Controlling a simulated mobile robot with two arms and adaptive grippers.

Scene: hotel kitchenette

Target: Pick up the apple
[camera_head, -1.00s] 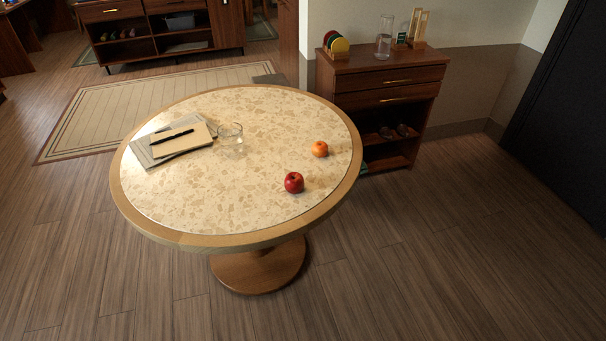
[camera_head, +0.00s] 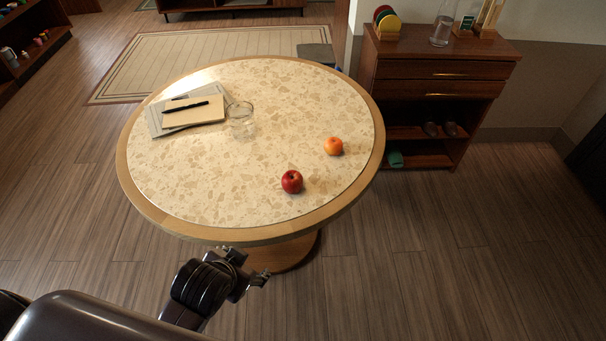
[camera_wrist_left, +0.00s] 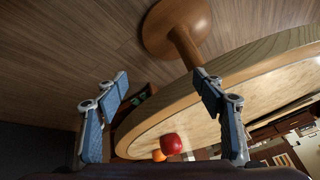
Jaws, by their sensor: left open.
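The red apple (camera_head: 291,181) sits on the round speckled table (camera_head: 215,190), near its front right edge. In the left wrist view the apple (camera_wrist_left: 172,143) shows low in the picture, between the two fingers and beyond them. My left gripper (camera_head: 249,272) is below and in front of the table's near edge in the head view, apart from the apple. In the left wrist view its fingers (camera_wrist_left: 163,87) are spread wide with nothing between them. My right gripper is not in view.
An orange (camera_head: 333,146) lies just behind and right of the apple. A clear glass (camera_head: 240,113) and a notebook with a pen (camera_head: 192,109) are farther left on the table. A wooden cabinet (camera_head: 440,70) stands behind right. Table space around the apple is mostly clear.

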